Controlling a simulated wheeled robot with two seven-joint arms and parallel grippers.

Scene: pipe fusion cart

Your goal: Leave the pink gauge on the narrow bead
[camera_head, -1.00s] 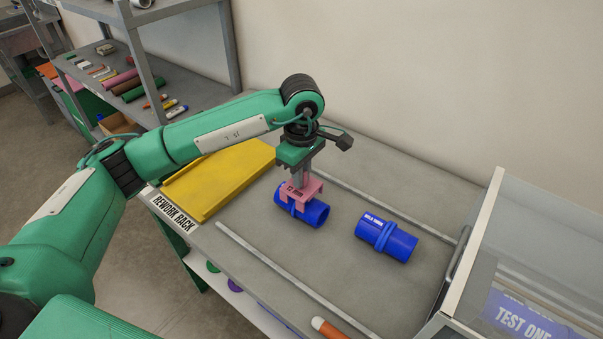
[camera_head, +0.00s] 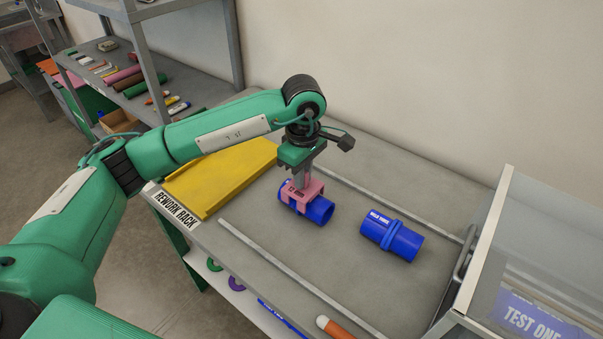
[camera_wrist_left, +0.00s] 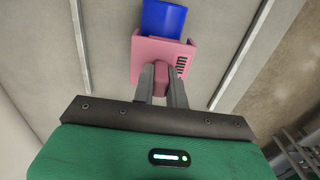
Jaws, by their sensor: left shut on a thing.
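The pink gauge (camera_head: 302,192) sits astride the left blue pipe (camera_head: 322,211) on the cart top. My left gripper (camera_head: 302,178) points down from above and is shut on the gauge's upper tab. In the left wrist view the fingers (camera_wrist_left: 163,85) grip the pink gauge (camera_wrist_left: 150,56), with the blue pipe (camera_wrist_left: 163,18) beyond it. The gauge hides the bead under it, so I cannot tell how fully it seats. A second blue pipe (camera_head: 403,242) with a raised bead and white lettering lies to the right, apart from the gauge. My right gripper is not in view.
A yellow tray (camera_head: 222,178) lies left of the pipes, by the REWORK RACK label (camera_head: 173,210). Metal rails (camera_head: 290,272) run along the cart top. A clear-lidded box marked TEST ONE (camera_head: 530,318) stands at the right. An orange-tipped tube (camera_head: 335,327) lies in front.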

